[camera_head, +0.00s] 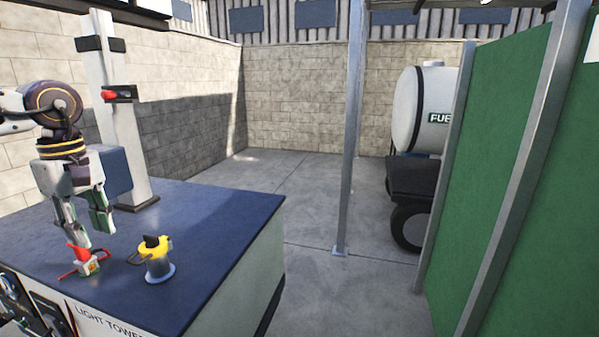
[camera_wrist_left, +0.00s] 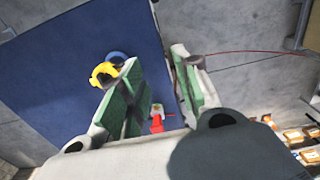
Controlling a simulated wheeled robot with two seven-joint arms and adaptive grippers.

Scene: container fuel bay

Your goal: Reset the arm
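My left gripper (camera_head: 92,222) hangs fingers down over the blue-topped cabinet (camera_head: 215,210) at the left of the head view. Its two green-padded fingers stand apart, with a clear gap in the left wrist view (camera_wrist_left: 155,90). A small red device with a red lever (camera_head: 82,258) stands on the blue top just below the fingertips. It also shows between the fingers in the left wrist view (camera_wrist_left: 157,122), and the fingers do not appear closed on it. My right gripper is in neither view.
A yellow and black fitting on a round blue base (camera_head: 157,260) stands right of the red device. A pale post (camera_head: 105,110) with a red knob rises behind my left arm. A metal pole (camera_head: 350,130), green panels (camera_head: 495,150) and a fuel tank (camera_head: 420,110) stand right. The floor between is clear.

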